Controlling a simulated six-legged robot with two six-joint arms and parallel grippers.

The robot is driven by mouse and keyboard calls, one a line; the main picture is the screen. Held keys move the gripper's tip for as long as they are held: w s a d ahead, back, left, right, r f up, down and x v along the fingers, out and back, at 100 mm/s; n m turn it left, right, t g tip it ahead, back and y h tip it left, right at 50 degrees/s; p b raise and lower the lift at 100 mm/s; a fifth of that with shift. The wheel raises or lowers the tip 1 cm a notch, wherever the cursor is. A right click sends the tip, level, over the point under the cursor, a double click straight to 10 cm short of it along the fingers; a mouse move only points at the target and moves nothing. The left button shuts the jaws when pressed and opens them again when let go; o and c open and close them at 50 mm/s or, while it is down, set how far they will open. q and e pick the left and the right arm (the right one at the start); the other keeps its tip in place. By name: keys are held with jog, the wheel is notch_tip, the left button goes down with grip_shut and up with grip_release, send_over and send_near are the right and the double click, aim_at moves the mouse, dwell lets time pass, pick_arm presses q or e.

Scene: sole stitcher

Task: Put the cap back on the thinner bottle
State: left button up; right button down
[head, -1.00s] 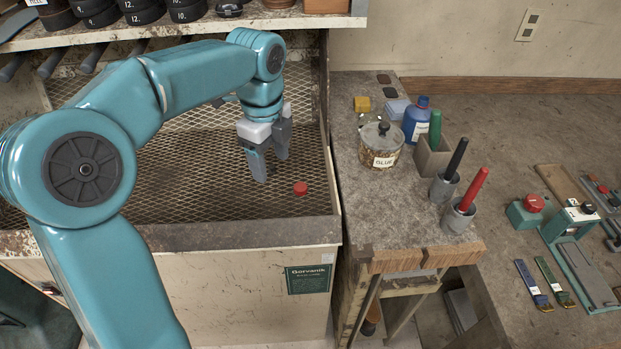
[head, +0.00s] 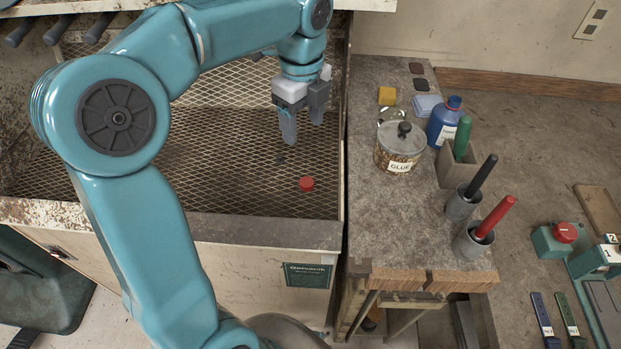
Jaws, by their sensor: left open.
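A small red cap (head: 306,184) lies on the mesh floor of the booth, near its front right corner. A blue bottle (head: 442,124) with a pale label stands upright on the bench to the right, behind the glue pot; I cannot tell its neck clearly at this size. My left gripper (head: 303,130) points down above the mesh, behind and above the cap in the picture. Its fingers are apart with nothing between them, and it does not touch the cap. My right gripper is not in view.
The glue pot (head: 399,148) stands in front of the bottle. A box holding a green-handled tool (head: 462,138) is beside it, and two cups with black (head: 482,176) and red (head: 495,217) handles stand nearer. The booth's front rim (head: 260,230) is raised. The bench's left front is clear.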

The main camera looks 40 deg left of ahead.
pick_arm(q)
jog(key=shift+s+d, duration=0.1)
jog(key=shift+d, duration=0.05)
jog(key=b, duration=0.1)
send_over(306, 181)
notch_tip(306, 181, down, 11)
jog(key=shift+s+f, duration=0.1)
jog(key=shift+s, duration=0.05)
notch_tip(306, 181, down, 5)
jog(key=shift+f, duration=0.1)
dwell(0.4)
jog(key=c, duration=1.1)
